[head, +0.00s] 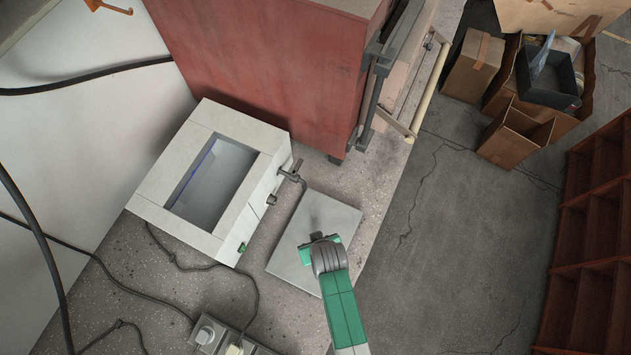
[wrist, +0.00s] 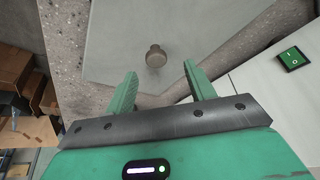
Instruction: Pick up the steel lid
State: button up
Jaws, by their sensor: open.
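The steel lid (head: 330,215) is a flat grey rectangular plate lying on the concrete bench, to the right of a white box with an open top. In the wrist view the lid (wrist: 113,50) fills the upper middle, with a small round metal knob (wrist: 155,56) standing on it. My gripper (head: 318,238) is over the lid in the head view and hides the knob there. In the wrist view my gripper (wrist: 160,88) is open, its two green fingers apart and empty. The knob appears just beyond the fingertips, roughly midway between them.
The white box (head: 150,185) has an open, empty-looking basin and a green switch (wrist: 293,59). A red cabinet (head: 265,65) stands behind. Cables and power sockets (head: 208,335) lie at the front of the concrete bench (head: 365,180). Cardboard boxes (head: 473,65) and shelves (head: 590,220) are beyond its right edge.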

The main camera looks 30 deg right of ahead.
jog(key=x, duration=0.1)
jog(key=b+x, duration=0.1)
jog(key=x, duration=0.3)
jog(key=shift+w+d+f, duration=0.1)
jog(key=shift+w+d, duration=0.05)
jog(key=shift+d, duration=0.2)
jog(key=shift+c, duration=0.2)
grip_shut()
